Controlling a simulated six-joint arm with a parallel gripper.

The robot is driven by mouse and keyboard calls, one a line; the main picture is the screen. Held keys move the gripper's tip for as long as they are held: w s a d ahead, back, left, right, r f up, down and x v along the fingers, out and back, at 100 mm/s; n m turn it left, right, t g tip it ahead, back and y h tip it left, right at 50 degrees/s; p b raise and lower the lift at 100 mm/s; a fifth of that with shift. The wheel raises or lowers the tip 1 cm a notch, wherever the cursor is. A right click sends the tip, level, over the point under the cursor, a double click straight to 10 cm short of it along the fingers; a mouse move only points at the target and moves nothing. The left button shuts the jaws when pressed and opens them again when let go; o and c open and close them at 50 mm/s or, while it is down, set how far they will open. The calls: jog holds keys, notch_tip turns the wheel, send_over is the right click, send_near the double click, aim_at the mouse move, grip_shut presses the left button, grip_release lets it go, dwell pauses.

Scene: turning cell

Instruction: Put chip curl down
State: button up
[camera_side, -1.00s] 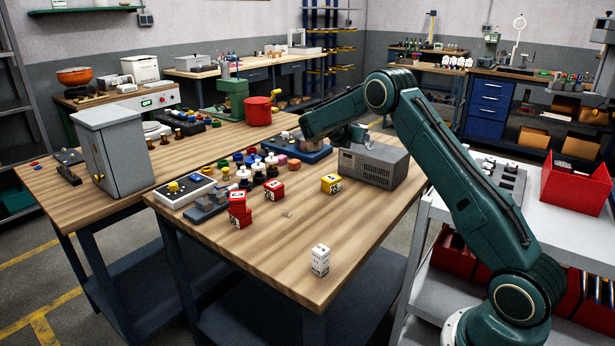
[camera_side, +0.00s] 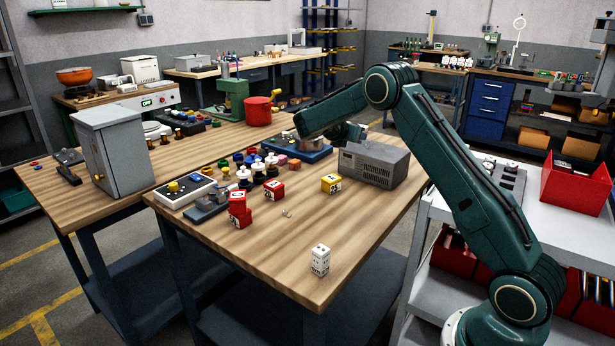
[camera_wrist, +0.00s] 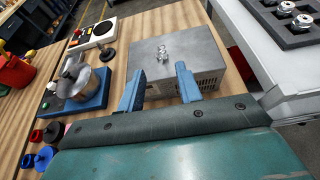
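A shiny silvery chip curl (camera_wrist: 162,53) shows in the wrist view on top of a grey vented box (camera_wrist: 205,57). My gripper (camera_wrist: 160,72) is open, with its two blue fingers apart and nothing between them. The curl appears just beyond the fingertips, clear of both. In the side view my gripper (camera_side: 352,133) is beside the upper back of the grey box (camera_side: 376,167), partly hidden by my arm. Another small metallic piece, perhaps a curl, (camera_side: 287,213) lies on the wooden bench (camera_side: 260,260).
A blue-based fixture (camera_wrist: 75,103) stands left of the box. Yellow (camera_side: 331,184), red (camera_side: 238,215) and white (camera_side: 320,260) blocks and several coloured knobs stand on the bench. Its front middle is mostly clear. A white cart (camera_side: 510,180) is at right.

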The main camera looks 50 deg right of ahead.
jog(key=s+a+r+m+t+y, duration=0.35)
jog(key=s+a+r+m, duration=0.2)
jog(key=a, duration=0.45)
jog(key=s+a+r+m+t+y, duration=0.2)
jog(key=s+a+r+m+y, duration=0.3)
jog(key=a, duration=0.5)
jog(key=s+a+f+m+y, duration=0.3)
jog(key=s+a+m+y, duration=0.2)
jog(key=s+a, duration=1.2)
jog(key=s+m, duration=0.2)
jog(key=s, duration=0.2)
jog(key=shift+s+a, duration=0.2)
jog(key=shift+s, duration=0.05)
jog(key=shift+f, duration=0.1)
